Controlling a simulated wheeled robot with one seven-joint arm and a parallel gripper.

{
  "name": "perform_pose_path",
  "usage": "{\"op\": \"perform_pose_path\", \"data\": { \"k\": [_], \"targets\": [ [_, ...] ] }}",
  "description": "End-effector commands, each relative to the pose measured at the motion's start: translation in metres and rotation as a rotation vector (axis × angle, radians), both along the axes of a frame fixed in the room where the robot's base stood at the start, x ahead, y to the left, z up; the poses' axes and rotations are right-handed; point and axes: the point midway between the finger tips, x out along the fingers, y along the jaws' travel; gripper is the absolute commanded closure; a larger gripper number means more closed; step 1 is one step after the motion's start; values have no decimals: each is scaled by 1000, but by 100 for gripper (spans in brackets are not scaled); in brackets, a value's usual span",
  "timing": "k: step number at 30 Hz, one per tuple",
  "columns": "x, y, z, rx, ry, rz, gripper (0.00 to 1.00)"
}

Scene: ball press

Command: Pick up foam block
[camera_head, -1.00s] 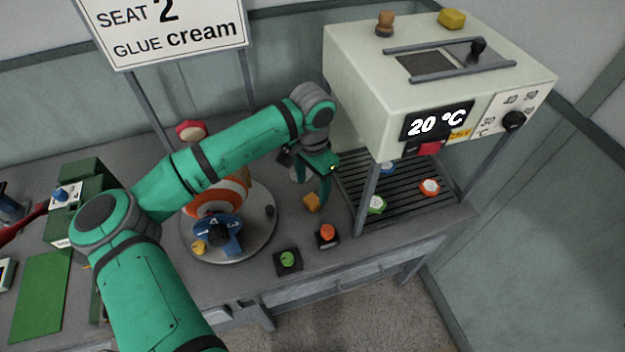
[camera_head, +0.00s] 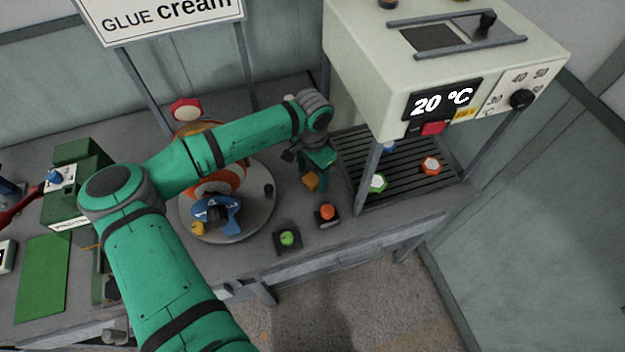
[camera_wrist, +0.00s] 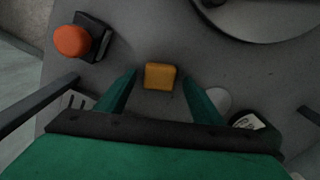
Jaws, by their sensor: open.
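An orange-yellow block, which looks like the foam block (camera_head: 311,182), lies on the grey table left of the slatted tray. My gripper (camera_head: 319,178) is right above it, pointing down, and partly covers it in the head view. In the wrist view the block (camera_wrist: 160,76) sits between the two green fingertips of my gripper (camera_wrist: 159,77), with a gap on each side. The fingers are open and hold nothing. I cannot tell the exact height of the fingertips over the table.
An orange button (camera_head: 328,212) and a green button (camera_head: 287,238) stand in front. A turntable (camera_head: 250,225) lies to the left. The white machine (camera_head: 370,85) overhangs the slatted tray (camera_head: 410,185), which holds several coloured nuts, on the right.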

Motion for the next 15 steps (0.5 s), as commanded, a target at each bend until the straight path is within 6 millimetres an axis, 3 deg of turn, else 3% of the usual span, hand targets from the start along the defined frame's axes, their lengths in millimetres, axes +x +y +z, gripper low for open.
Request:
{"op": "perform_pose_path", "data": {
  "k": [4,11,12,15],
  "targets": [
    [0,0,-13,0,0,0,39],
    [0,1,-14,-2,-1,1,39],
    [0,1,-14,-1,-1,2,41],
    [0,1,-14,-1,-1,2,65]
  ]
}}
